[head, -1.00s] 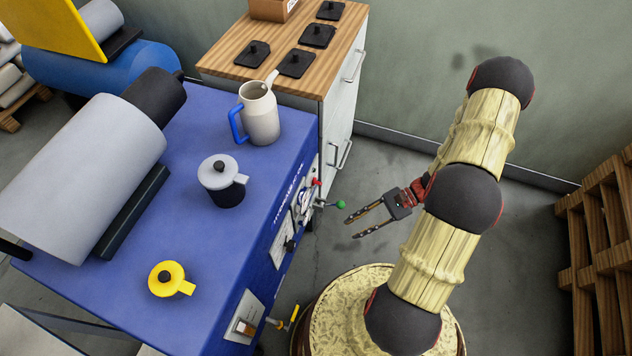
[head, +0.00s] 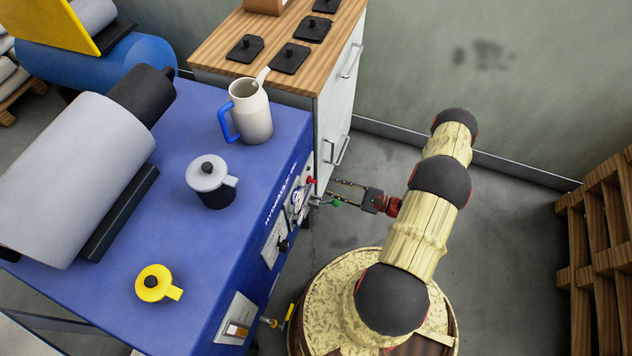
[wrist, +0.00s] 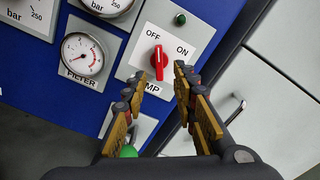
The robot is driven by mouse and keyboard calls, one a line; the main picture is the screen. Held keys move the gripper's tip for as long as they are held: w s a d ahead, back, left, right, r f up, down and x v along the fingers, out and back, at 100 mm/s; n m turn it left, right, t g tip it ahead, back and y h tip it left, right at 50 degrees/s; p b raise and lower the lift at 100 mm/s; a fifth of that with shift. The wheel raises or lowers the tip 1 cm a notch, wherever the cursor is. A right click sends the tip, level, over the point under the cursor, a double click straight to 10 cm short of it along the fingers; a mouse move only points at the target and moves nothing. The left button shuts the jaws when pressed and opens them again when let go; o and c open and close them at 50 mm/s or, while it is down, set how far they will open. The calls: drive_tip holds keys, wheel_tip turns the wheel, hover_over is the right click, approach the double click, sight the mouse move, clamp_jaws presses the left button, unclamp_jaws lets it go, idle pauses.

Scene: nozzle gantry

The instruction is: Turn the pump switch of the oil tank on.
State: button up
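The oil tank (head: 95,295) is a blue unit, with its control panel on the right side. The pump switch (wrist: 159,62) is a red knob on a white plate marked OFF and ON, with its last label partly hidden by a finger; it also shows as a small red spot in the head view (head: 311,181). The knob points up in the wrist view, towards OFF. My gripper (wrist: 159,75) is open, with its fingertips either side of the knob's lower end; whether they touch it I cannot tell. In the head view, my gripper (head: 324,191) reaches the panel from the right.
A green lamp (wrist: 180,19) sits on the switch plate, and a filter gauge (wrist: 83,54) is left of it. A green ball handle (head: 336,203) is just below my gripper. A cabinet (head: 340,100) stands beside the tank.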

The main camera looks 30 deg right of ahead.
sight(316, 182)
drive_tip(key=b+x, duration=0.1)
drive_tip(key=x, duration=0.6)
drive_tip(key=shift+b, duration=0.3)
drive_tip(key=shift+c, duration=0.4)
clamp_jaws()
